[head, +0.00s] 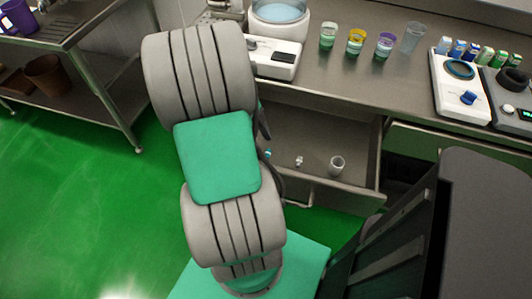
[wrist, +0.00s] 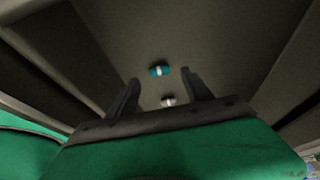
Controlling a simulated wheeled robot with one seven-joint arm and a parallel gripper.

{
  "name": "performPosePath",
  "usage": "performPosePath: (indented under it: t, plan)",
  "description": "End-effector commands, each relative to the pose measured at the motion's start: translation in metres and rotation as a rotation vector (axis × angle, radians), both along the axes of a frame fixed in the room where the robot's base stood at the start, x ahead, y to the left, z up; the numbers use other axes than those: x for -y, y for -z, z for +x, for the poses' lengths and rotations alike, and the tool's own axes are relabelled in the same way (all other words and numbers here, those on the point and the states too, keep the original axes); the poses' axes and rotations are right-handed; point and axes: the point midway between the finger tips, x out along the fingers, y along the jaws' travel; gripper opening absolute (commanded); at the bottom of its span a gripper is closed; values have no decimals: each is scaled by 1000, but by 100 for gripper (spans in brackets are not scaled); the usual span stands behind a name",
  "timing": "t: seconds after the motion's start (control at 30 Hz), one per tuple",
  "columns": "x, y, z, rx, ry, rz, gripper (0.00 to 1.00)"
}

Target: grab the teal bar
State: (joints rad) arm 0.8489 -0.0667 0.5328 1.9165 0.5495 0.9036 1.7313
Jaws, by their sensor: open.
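The teal bar (wrist: 154,71) is small, with a white band round its middle. It lies on the floor of an open drawer (wrist: 215,35), ahead of my fingertips in the wrist view. In the head view a small bit of teal (head: 268,153) shows in the drawer beside my arm, which partly hides it. My gripper (wrist: 160,76) is open, with empty space between its two dark fingers. The bar appears between the fingertips in the picture and seems apart from them.
A small white item (wrist: 168,101) lies near the bar; it also shows in the head view (head: 299,160). Drawer walls rise on both sides. The counter (head: 345,85) above holds several cups and devices.

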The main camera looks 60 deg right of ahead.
Motion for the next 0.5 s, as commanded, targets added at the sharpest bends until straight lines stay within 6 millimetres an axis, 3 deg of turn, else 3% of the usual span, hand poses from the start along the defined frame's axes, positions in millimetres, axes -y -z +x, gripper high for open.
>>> performPosePath:
  t: [0.17, 0.4, 0.5]
  plan:
    - [0, 25, -10, 0, -2, 2, 58]
    - [0, 27, -10, 2, -5, 1, 57]
    - [0, 27, -9, 2, -6, 2, 49]
